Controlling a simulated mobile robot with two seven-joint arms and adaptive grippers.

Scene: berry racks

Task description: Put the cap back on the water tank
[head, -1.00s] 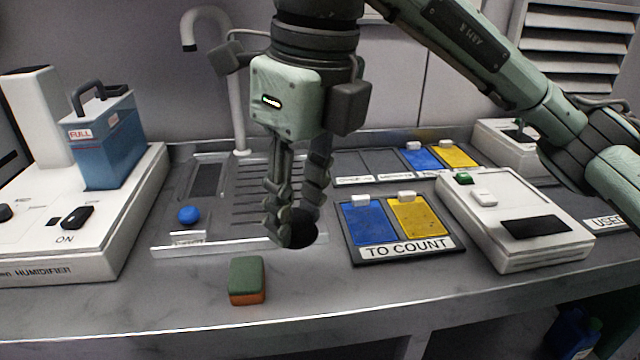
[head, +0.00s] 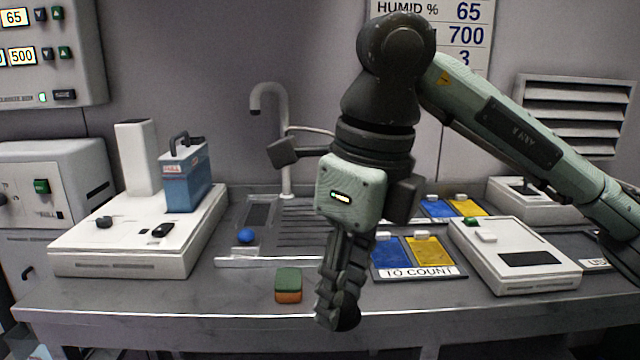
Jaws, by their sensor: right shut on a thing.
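The water tank (head: 188,183) is a blue box with a dark handle and a FULL label. It stands upright on the white humidifier (head: 130,262) at the left. My right gripper (head: 340,312) points down with its fingers shut on a dark round thing, likely the cap (head: 348,318), mostly hidden by the fingers. It is to the right of the tank, in front of the counter's front edge in the picture. The tank's opening cannot be made out. My left gripper is not in view.
A green and orange sponge (head: 288,284) lies on the counter (head: 200,305) left of my gripper.

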